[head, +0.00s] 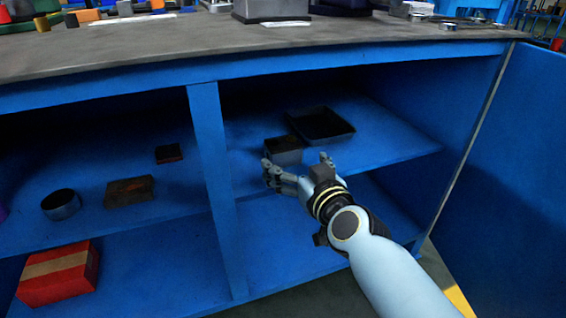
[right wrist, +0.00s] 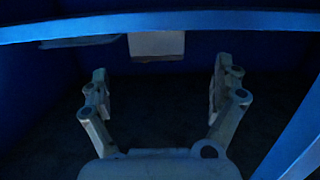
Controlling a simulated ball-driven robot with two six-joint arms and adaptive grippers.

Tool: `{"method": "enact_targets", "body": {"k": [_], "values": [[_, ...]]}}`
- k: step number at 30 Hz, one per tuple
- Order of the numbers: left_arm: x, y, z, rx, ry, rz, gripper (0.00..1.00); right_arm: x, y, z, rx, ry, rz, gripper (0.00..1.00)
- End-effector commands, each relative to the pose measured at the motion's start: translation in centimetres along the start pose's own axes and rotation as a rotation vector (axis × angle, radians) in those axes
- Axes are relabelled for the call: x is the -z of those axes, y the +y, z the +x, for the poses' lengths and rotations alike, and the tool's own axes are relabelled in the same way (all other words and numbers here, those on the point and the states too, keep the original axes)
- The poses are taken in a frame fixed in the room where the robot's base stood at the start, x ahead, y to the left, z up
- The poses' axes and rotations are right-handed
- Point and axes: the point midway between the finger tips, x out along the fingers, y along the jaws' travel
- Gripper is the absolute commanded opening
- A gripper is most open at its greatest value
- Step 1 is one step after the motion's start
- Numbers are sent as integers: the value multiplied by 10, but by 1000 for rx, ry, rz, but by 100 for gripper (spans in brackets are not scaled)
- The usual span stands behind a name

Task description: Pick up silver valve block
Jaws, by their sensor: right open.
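A grey metallic block (head: 284,151), which looks like the silver valve block, sits on the upper shelf of the right cabinet bay. My right gripper (head: 296,163) is open at the front of that shelf, just in front of the block. One finger overlaps the block's lower left in the head view. In the right wrist view the pale block (right wrist: 157,44) shows beyond the open fingers (right wrist: 158,78), roughly centred between them, and nothing is held. A blue bar cuts across above it. My left gripper is not in view.
A dark tray (head: 335,133) lies behind and right of the block. A blue post (head: 212,165) divides the bays, and the worktop edge (head: 250,65) runs above. The left bay holds a dark ring (head: 60,204), a flat brown piece (head: 130,191) and a red box (head: 58,275).

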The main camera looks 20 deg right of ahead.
Motion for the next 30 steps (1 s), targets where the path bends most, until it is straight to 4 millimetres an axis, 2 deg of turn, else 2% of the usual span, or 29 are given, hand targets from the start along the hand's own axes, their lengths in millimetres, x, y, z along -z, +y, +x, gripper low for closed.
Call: {"method": "enact_targets", "body": {"k": [1, 3, 11, 18, 22, 28, 30], "values": [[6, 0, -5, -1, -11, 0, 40, 7, 0, 11, 1, 6, -1, 96], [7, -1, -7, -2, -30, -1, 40, 6, 0, 22, 1, 5, -1, 96], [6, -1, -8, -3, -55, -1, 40, 3, 2, 47, 1, 1, -2, 96], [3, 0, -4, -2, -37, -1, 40, 1, 5, 84, 0, -1, -1, 96], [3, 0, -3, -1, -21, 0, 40, 1, 5, 92, 0, -1, 0, 96], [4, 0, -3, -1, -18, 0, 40, 1, 5, 93, 0, -1, 0, 96], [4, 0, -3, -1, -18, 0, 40, 1, 5, 93, 0, -1, -1, 88]]}}
